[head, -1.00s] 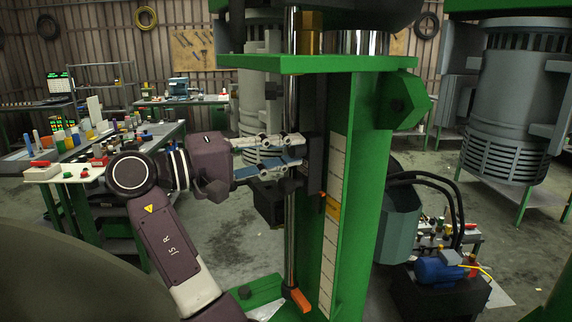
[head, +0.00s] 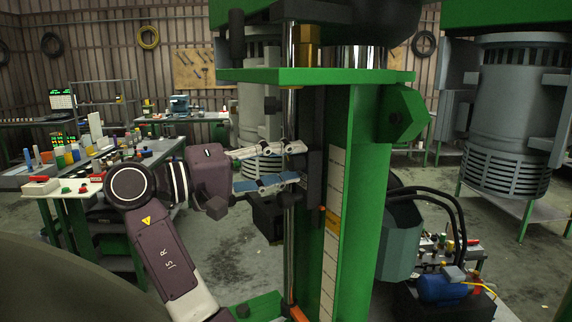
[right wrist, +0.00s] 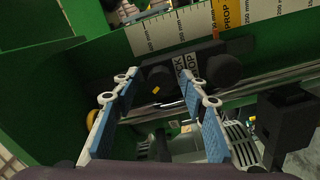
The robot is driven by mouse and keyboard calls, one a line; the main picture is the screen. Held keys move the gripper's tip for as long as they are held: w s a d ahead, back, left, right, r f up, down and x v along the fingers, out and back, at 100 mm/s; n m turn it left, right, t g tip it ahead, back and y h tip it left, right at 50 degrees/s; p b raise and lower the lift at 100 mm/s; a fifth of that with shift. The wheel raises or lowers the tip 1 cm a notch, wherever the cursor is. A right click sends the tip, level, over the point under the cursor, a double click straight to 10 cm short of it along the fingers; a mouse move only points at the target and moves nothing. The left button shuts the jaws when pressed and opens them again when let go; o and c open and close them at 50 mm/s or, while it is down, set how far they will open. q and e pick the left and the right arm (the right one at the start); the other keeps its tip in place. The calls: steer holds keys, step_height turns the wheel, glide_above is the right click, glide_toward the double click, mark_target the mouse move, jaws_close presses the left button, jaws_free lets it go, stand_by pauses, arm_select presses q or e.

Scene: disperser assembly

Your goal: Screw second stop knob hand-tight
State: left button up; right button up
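My right gripper (head: 302,164) is at the upright steel rod (head: 291,235) of the green machine, in front of the black stop block (head: 315,178). In the right wrist view its fingers (right wrist: 158,90) with blue pads are spread apart. One dark round knob (right wrist: 159,77) on the block shows between the fingertips, with gaps visible at its sides. A second dark knob (right wrist: 223,69) is just right of the right finger. The label between the knobs is partly covered by that finger. Whether either knob is tight cannot be seen. My left gripper is out of view.
The green column (head: 364,200) carries a white scale (head: 333,230) beside the block. A green plate (head: 310,76) projects above the gripper. An orange piece (head: 299,313) is at the rod's foot. A cluttered bench (head: 75,180) stands at left.

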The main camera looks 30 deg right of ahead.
steer(key=shift+a, duration=0.1)
steer(key=a, duration=0.7)
steer(key=shift+w+a, duration=0.15)
steer(key=shift+w, duration=0.25)
